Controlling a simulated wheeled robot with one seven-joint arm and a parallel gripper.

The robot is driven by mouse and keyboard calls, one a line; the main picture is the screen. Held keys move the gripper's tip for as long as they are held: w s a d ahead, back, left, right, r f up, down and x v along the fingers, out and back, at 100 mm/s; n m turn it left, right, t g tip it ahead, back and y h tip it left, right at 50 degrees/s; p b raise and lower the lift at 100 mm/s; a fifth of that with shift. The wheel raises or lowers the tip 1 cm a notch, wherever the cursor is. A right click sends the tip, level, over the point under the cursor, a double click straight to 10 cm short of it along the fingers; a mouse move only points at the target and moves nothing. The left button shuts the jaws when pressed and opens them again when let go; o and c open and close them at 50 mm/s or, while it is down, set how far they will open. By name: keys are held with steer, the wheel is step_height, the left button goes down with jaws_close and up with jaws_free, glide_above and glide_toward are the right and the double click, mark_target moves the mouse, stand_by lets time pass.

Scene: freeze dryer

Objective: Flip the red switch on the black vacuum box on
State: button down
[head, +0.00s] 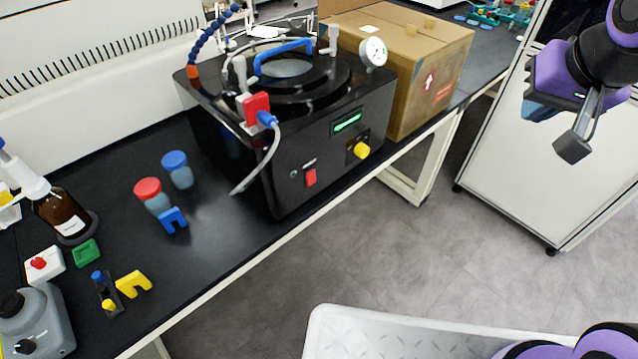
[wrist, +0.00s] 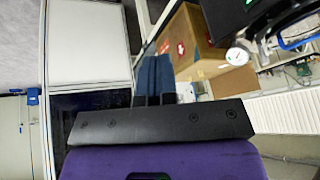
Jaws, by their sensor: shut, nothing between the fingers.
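The black vacuum box (head: 235,150) stands on the black bench in the head view. Its front panel carries a red switch (head: 311,177) at the lower middle, a green-lit display and a yellow knob. I cannot tell which way the switch is set. My gripper (head: 573,147) is at the upper right of the head view, in front of a white cabinet, well away from the box. It is shut and empty. In the wrist view its fingers (wrist: 153,78) are together. A corner of the box (wrist: 226,16) shows at the top right there, and the switch is out of view.
A cardboard box (head: 425,70) stands right of the vacuum box. A red connector with a grey hose (head: 265,165) hangs at the box's left front. Jars, a brown bottle (head: 68,212) and small blocks occupy the bench's left. Open floor lies between bench and white cabinet (head: 545,130).

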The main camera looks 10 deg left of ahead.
mark_target(312, 178)
steer(key=w+a+f+m+y, duration=0.1)
steer(key=w+a+f, duration=0.2)
steer(key=a+f, duration=0.35)
steer(key=w+a+f+m+y, duration=0.1)
steer(key=w+a+f+y, duration=0.15)
steer(key=a+f, duration=0.4)
steer(key=s+a+f+m+y, duration=0.1)
steer(key=a+f+m, duration=0.1)
steer(key=a+f, duration=0.3)
steer(key=s+a+f+m+y, duration=0.1)
steer(key=s+a+f+m, duration=0.1)
steer(key=a+f, duration=0.3)
steer(key=shift+s+f+m+y, duration=0.3)
steer(key=shift+f+y, duration=0.05)
steer(key=shift+f, duration=0.55)
steer(key=shift+a+g, duration=0.15)
steer(key=shift+g, duration=0.15)
steer(key=shift+w+a+r+x, duration=0.2)
steer(key=shift+w+r+x, duration=0.1)
steer(key=shift+x, duration=1.9)
steer(key=shift+w+a+r+x, duration=0.15)
steer(key=shift+a+r+x, duration=0.1)
steer(key=shift+x, duration=1.95)
steer(key=shift+w+a+r+x, duration=0.15)
steer(key=shift+w+r+x, duration=0.15)
steer(key=shift+x, duration=1.9)
steer(key=shift+s, duration=0.1)
